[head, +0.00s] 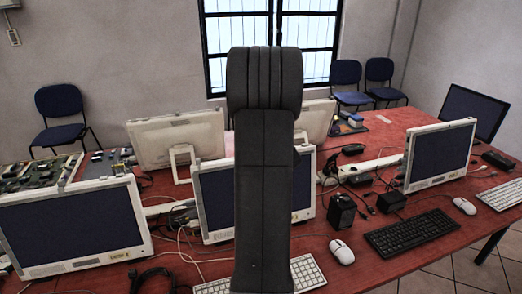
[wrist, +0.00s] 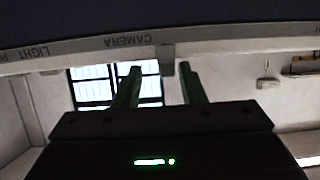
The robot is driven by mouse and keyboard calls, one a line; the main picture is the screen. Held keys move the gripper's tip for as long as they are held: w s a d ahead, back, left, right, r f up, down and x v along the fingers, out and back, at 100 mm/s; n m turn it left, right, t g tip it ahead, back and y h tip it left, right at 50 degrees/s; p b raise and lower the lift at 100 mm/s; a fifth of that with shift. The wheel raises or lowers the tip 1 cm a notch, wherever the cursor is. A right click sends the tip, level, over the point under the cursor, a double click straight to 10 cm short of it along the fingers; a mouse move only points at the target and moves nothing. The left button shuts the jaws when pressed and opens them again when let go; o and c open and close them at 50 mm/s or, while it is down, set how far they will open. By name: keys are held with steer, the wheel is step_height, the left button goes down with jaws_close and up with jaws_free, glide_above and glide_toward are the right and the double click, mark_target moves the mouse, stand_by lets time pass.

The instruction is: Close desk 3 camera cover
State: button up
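In the wrist view, a pale monitor bezel (wrist: 90,47) crosses the top, with upside-down labels reading CAMERA and LIGHT. My gripper (wrist: 159,68) is open, one dark finger on each side of the block. Contact cannot be told. In the head view my arm hides the gripper and part of the middle white-framed monitor (head: 217,199). Which desk is number 3 cannot be read.
White-framed monitors stand at left (head: 75,226) and right (head: 439,155) on the red table (head: 322,252). A keyboard (head: 410,233), a white mouse (head: 342,251), black boxes and loose cables lie around them. Blue chairs (head: 60,117) stand along the back wall.

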steer(key=shift+a, duration=0.15)
steer(key=v, duration=1.4)
steer(key=shift+w+f, duration=0.1)
steer(key=x, duration=1.3)
steer(key=shift+w+a+f, duration=0.1)
steer(key=shift+w+a, duration=0.1)
steer(key=shift+w, duration=0.15)
steer(key=shift+s+a, duration=0.1)
steer(key=shift+a, duration=0.05)
